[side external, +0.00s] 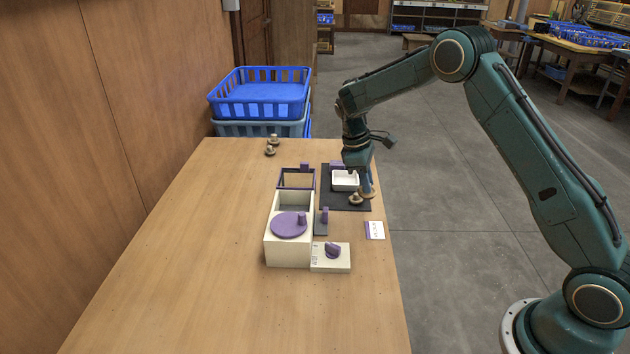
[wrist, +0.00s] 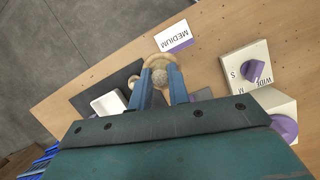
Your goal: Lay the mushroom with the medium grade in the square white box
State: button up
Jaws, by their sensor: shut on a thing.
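My gripper (side external: 366,187) is shut on a tan mushroom (wrist: 158,61), low over the right part of the dark mat (side external: 346,204). In the wrist view the mushroom sits between the two blue fingers, its cap showing beyond the tips. A second mushroom (side external: 355,198) is just left of the held one in the side view. The square white box (side external: 346,186) stands on the mat behind and left of the fingertips; it also shows in the wrist view (wrist: 104,105) and looks empty. A card reading MEDIUM (wrist: 174,36) lies near the held mushroom.
A cream box with a round purple lid (side external: 289,225) and a purple frame (side external: 297,170) stand left of the mat. A cream dial block (side external: 330,258) is in front. Two mushrooms (side external: 271,145) lie at the back left. Blue crates (side external: 261,92) stand beyond. The table's left side is clear.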

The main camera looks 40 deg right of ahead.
jog(key=w+d+r+n+t, duration=0.2)
jog(key=w+d+r+n, duration=0.2)
jog(key=w+r+n, duration=0.2)
jog(key=w+d+r+n+t, duration=0.2)
jog(key=w+d+r+n, duration=0.3)
jog(key=w+n, duration=0.4)
jog(key=shift+d+r+n+t, duration=0.2)
jog(key=shift+r+n+t, duration=0.25)
jog(key=shift+n, duration=0.45)
jog(key=shift+w, duration=0.1)
notch_tip(320, 180, down, 16)
jog(key=shift+r, duration=0.1)
jog(key=shift+f, duration=2.1)
jog(key=shift+f, duration=0.15)
